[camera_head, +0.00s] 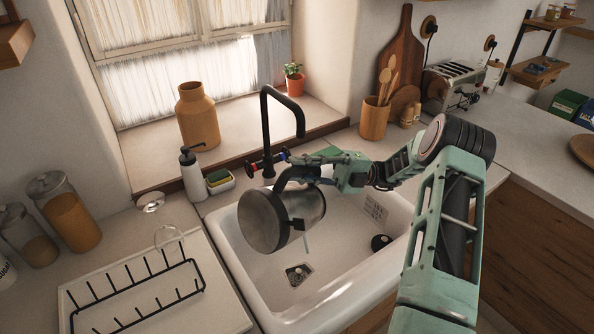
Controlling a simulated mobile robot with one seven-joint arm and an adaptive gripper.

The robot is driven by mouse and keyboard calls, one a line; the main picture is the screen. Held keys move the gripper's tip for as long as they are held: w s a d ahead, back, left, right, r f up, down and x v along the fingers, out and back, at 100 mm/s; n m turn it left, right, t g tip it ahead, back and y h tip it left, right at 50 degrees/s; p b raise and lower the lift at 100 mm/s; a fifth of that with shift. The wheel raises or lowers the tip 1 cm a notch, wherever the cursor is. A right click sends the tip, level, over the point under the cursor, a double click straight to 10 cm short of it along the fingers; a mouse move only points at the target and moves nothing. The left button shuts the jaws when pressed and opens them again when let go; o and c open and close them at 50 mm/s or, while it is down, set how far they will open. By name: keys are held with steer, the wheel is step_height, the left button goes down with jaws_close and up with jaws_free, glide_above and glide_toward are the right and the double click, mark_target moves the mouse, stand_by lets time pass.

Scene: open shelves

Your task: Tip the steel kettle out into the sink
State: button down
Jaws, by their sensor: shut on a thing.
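The steel kettle (303,208) hangs above the white sink (232,268), tipped on its side with a round flat face turned to the left. My gripper (318,174) is shut on the kettle's dark handle (290,175) from the right. A thin pale streak shows below the kettle, over the basin; I cannot tell for certain whether it is water. The gripper's fingertips are partly hidden by the handle and the kettle body.
A black tap (266,130) rises close behind the kettle. A soap bottle (193,175) and a sponge holder (220,181) stand at the sink's back left. A black dish rack (140,290) is at the front left.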

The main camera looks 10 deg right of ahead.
mark_target(288, 177)
steer(key=shift+w+d+r+m+y, duration=0.1)
steer(key=shift+w+d+m+y, duration=0.35)
steer(key=shift+d, duration=0.4)
stand_by(0.6)
steer(key=shift+w+d+y, duration=0.2)
steer(key=shift+d+y, duration=0.05)
steer(key=shift+w+d+t, duration=0.1)
steer(key=shift+t, duration=0.2)
stand_by(0.5)
steer(key=shift+s+a+r+n+h, duration=0.1)
steer(key=shift+s+a+n+h, duration=0.1)
steer(key=shift+s+a+h, duration=0.3)
steer(key=shift+s+a+n+h, duration=0.15)
steer(key=shift+s+a, duration=0.1)
steer(key=shift+a, duration=0.45)
steer(key=shift+s+a+f+n+g+h, duration=0.25)
steer(key=shift+s+a+h, duration=0.25)
steer(key=shift+a, duration=0.3)
steer(key=shift+s+a+f+n+g+h, duration=0.15)
steer(key=shift+s+a+n+h, duration=0.1)
steer(key=shift+s+a+h, duration=0.4)
steer(key=shift+w+a, duration=0.1)
steer(key=shift+w, duration=0.05)
steer(key=shift+r, duration=0.1)
